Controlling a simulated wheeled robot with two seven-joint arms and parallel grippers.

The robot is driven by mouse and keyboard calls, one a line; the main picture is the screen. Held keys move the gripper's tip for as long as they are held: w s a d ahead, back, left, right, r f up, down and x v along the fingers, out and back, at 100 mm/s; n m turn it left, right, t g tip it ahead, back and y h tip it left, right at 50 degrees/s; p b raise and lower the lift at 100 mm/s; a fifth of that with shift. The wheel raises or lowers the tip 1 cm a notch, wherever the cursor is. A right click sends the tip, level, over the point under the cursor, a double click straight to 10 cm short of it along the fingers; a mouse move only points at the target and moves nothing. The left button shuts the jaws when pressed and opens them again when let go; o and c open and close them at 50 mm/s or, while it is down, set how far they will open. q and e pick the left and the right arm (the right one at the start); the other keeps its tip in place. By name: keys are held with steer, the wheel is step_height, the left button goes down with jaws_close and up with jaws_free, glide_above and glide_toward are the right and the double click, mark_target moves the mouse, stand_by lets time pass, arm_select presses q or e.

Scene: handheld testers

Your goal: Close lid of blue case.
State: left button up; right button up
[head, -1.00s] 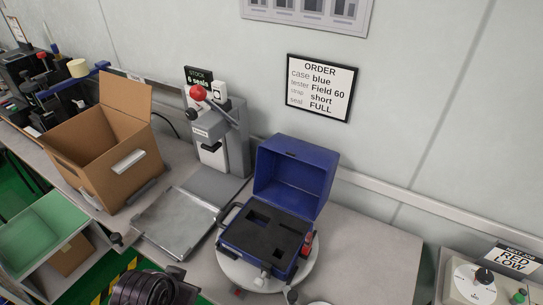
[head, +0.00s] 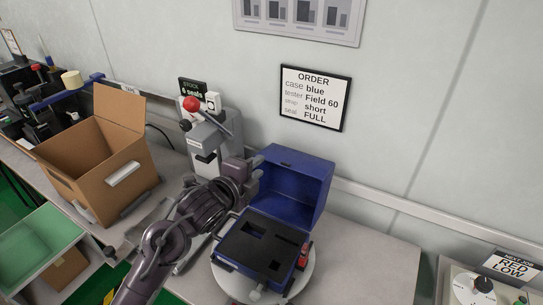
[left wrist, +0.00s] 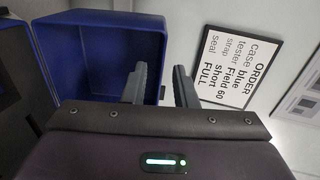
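The blue case stands open on a round white turntable (head: 233,282). Its lid (head: 318,200) stands up at the back, and its base (head: 226,262) holds a black foam insert (head: 262,245) with cut-outs. My left gripper (head: 258,168) is beside the left edge of the raised lid, above the base's back left corner; I cannot tell whether it touches the lid. In the left wrist view the two fingers (left wrist: 160,85) are apart with nothing between them, and the blue lid (left wrist: 95,55) shows behind and left of them. My right gripper is not in view.
A grey press with a red knob (head: 191,103) stands behind my left arm. An open cardboard box (head: 90,175) and a green tray (head: 40,245) are at left. A red item (head: 303,255) is at the case's right side. The bench right of the turntable is clear.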

mark_target(271, 156)
arm_select(q)
steer(key=p+x, duration=0.1)
steer(key=x, duration=0.7)
steer(key=shift+s+d+r, duration=0.1)
steer(key=shift+r, duration=0.05)
steer(key=shift+c, duration=0.4)
jaws_close()
stand_by(0.8)
